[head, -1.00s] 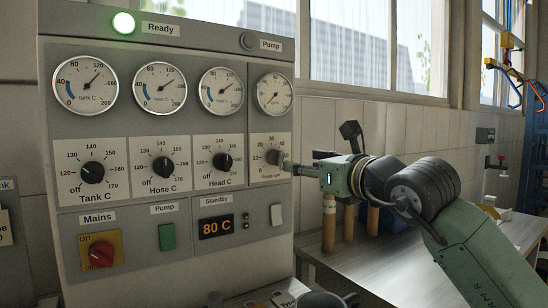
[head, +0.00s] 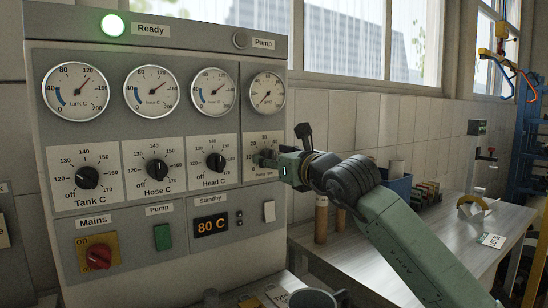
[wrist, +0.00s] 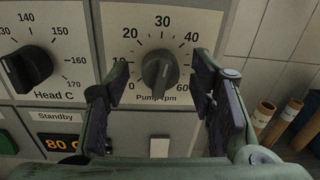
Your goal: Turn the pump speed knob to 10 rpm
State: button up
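The pump speed knob (wrist: 158,72) is a dark round knob with a raised grip bar, on a white dial plate marked 0 to 60 "Pump rpm". Its bar stands roughly upright in the wrist view; I cannot read its exact setting. My gripper (wrist: 161,68) is open, one finger on each side of the knob, with a gap between each finger and the knob. In the head view my gripper (head: 264,158) is in front of the pump rpm dial plate (head: 264,137) and hides most of the knob.
The Head C knob (wrist: 24,70) sits left of the pump dial. A pale switch (wrist: 159,147) and the 80 C display (head: 211,225) are below. The pump gauge (head: 267,92) is above. A workbench (head: 440,222) with wooden-looking cylinders (head: 321,218) stands to the right.

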jog(key=c, duration=1.1)
jog(key=shift+c, duration=0.2)
jog(key=shift+f+b, duration=0.1)
jog(key=shift+b, duration=0.25)
jog(key=n+y+b, duration=0.1)
jog(key=n+b, duration=0.5)
jog(key=n, duration=1.4)
